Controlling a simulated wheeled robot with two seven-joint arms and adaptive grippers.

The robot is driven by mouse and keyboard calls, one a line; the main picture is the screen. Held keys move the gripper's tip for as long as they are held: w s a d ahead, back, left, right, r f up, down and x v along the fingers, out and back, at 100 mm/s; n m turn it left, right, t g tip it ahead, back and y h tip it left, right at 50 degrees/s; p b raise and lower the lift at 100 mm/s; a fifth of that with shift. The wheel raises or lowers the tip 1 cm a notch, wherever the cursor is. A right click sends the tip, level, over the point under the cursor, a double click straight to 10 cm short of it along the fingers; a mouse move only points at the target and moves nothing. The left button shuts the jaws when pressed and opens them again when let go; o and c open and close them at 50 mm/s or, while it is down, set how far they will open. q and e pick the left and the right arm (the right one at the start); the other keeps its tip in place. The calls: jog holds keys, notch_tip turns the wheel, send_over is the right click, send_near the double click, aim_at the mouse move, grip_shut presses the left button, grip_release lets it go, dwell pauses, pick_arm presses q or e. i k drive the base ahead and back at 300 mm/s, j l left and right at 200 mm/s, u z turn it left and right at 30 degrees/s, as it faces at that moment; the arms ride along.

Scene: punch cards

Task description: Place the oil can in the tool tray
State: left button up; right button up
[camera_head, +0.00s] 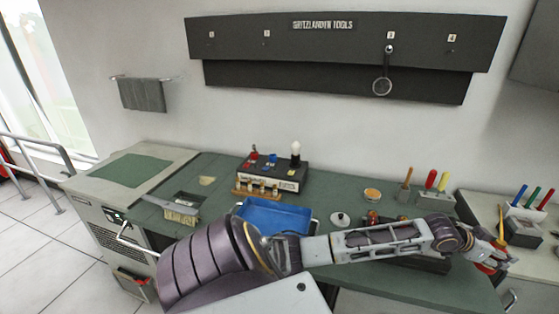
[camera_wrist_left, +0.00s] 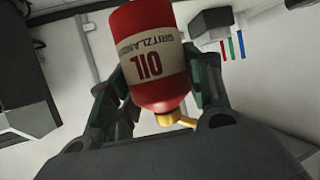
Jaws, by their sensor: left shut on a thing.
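The oil can (camera_wrist_left: 148,50) is red with a cream label reading OIL and a yellow spout. In the left wrist view it sits between the two fingers of my left gripper (camera_wrist_left: 155,90), which is shut on it. In the head view my left arm reaches across the bench, and the left gripper (camera_head: 490,258) is at the far right. Only a small red part of the oil can (camera_head: 485,269) shows there. The blue tray (camera_head: 272,216), apparently the tool tray, lies on the green bench left of the gripper; its front is partly hidden by my arm. My right gripper is not in view.
A black box with a white bulb (camera_head: 273,172) stands behind the tray. A brush (camera_head: 181,215) lies left of it. A round lid (camera_head: 340,219), an orange-topped tin (camera_head: 372,195) and handled tools (camera_head: 436,195) stand to the right. A pen holder (camera_head: 524,218) is at the far right.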

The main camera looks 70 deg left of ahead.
aim_at(271, 226)
jog(key=k+j+u, duration=0.1)
jog(key=k+u, duration=0.15)
jog(key=u, duration=0.15)
jog(key=k+j+u, duration=0.15)
jog(key=u, duration=0.25)
jog(key=k+j+u, duration=0.25)
jog(key=u, duration=0.15)
